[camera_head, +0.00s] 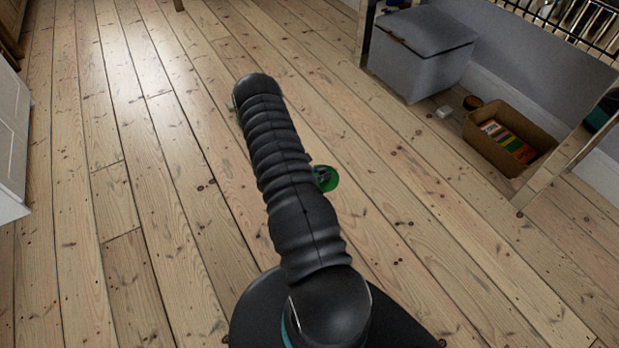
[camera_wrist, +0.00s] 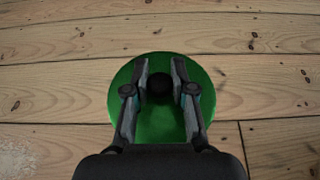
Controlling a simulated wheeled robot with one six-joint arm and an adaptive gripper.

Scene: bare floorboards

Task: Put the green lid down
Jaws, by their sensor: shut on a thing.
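The green lid (camera_wrist: 190,130) is a round green disc with a dark round knob (camera_wrist: 160,87) at its middle. In the wrist view my gripper (camera_wrist: 160,84) is shut on the knob, one finger on each side. The lid shows below the fingers, with floorboards behind it. I cannot tell how high it is above the floor. In the head view only part of the lid (camera_head: 329,181) shows at the right side of my black arm. The arm hides the rest, and only a small dark part of my gripper (camera_head: 321,174) shows there.
Bare floorboards (camera_head: 170,200) lie open around the lid. At the upper right stand a grey lidded box (camera_head: 415,65) and a brown bin (camera_head: 485,135) with colourful things inside. A small white object (camera_head: 444,111) lies near them. A white cabinet (camera_head: 12,140) stands at the left edge.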

